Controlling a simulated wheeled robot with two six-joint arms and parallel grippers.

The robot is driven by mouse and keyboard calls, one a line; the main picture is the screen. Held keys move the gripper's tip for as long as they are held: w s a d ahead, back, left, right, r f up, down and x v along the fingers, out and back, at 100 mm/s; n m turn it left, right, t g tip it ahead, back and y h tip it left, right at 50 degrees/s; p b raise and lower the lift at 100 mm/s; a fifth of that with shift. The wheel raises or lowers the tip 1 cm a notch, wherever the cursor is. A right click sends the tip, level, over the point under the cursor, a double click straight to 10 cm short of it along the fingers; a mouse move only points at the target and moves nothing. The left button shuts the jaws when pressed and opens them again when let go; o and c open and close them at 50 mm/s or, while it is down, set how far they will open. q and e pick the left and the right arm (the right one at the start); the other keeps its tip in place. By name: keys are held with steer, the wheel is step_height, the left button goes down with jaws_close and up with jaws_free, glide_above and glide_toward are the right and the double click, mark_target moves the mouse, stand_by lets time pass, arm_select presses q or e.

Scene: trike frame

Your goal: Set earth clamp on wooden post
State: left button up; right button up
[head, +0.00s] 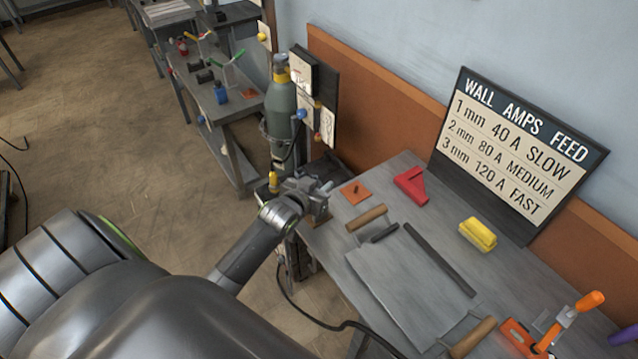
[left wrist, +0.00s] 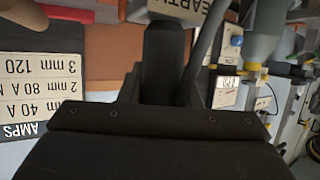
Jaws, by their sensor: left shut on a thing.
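My left gripper (head: 316,190) is at the far left corner of the workbench, shut on a grey metal piece that looks like the earth clamp (head: 318,208). A small brown wooden piece, seemingly the post (head: 314,223), shows just below it. I cannot tell whether the clamp touches or grips the post. In the left wrist view, my gripper's dark body fills the lower half, and a pale tag reading "EARTH" (left wrist: 190,9) shows at the top edge. A grey cable (left wrist: 207,45) runs beside the dark finger. The clamp's jaws are mostly hidden. My right gripper is in neither view.
The workbench (head: 403,172) holds an orange plate (head: 355,192), a red magnet-like block (head: 411,185), a yellow block (head: 478,234), metal sheets (head: 410,285) and an orange clamp (head: 560,325). A sign (head: 520,150) stands behind. A gas cylinder (head: 281,110) stands beyond the corner. A black cable (head: 320,322) hangs in front.

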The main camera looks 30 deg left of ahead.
arm_select(q)
steer(key=o, duration=1.1)
steer(key=shift+c, duration=0.2)
steer(key=shift+s, duration=0.1)
steer(key=b+v, duration=0.1)
steer(key=v, duration=1.6)
steer(key=shift+s, duration=0.15)
